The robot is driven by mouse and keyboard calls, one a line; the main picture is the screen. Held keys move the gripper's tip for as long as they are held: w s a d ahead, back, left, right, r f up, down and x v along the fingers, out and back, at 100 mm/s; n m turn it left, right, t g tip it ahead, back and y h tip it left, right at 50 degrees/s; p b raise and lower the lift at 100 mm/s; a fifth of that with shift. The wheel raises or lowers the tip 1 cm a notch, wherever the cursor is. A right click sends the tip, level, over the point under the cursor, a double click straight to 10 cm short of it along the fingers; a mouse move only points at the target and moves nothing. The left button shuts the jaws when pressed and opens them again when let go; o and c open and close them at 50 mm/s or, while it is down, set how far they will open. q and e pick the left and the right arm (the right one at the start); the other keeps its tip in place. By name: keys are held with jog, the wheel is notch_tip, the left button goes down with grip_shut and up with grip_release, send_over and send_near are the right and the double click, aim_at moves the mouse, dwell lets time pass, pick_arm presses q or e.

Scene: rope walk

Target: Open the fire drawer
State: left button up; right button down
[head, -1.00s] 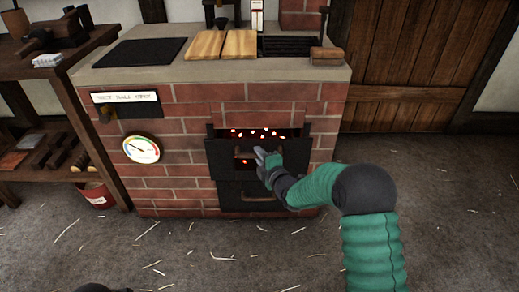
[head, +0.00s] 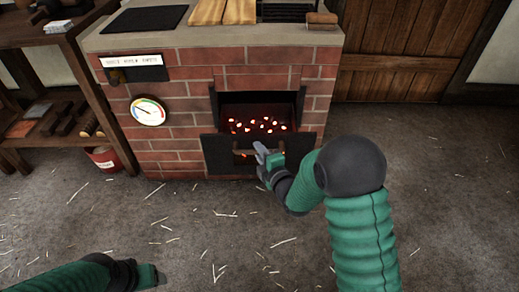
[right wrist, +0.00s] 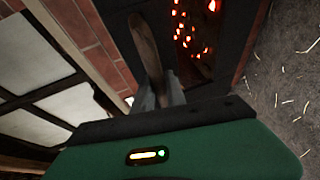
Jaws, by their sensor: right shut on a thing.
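The fire drawer (head: 216,158) is pulled out from the brick stove, and glowing embers (head: 258,125) show behind its dark front. My right gripper (head: 264,152) is at the drawer front, shut on its brown handle (head: 243,153). In the right wrist view the handle (right wrist: 144,42) runs down between the fingers, with embers (right wrist: 190,32) beside it. My left gripper (head: 150,276) is low at the left of the head view, away from the stove; its fingers are not clear.
The brick stove (head: 190,85) has a round gauge (head: 149,111) on its front. A wooden shelf (head: 85,65) and a red bucket (head: 104,158) stand to its left. A wooden door (head: 410,45) is at the back right. The straw-strewn floor (head: 200,225) in front is open.

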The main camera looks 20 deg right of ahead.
jog(key=shift+a+f, duration=0.1)
jog(key=shift+f, duration=0.1)
jog(key=c, duration=1.5)
grip_release()
jog(key=shift+o, duration=0.7)
jog(key=shift+r, duration=0.1)
jog(key=p+v, duration=1.3)
jog(key=v, duration=0.3)
jog(key=shift+s+p, duration=0.35)
jog(key=shift+p, duration=0.05)
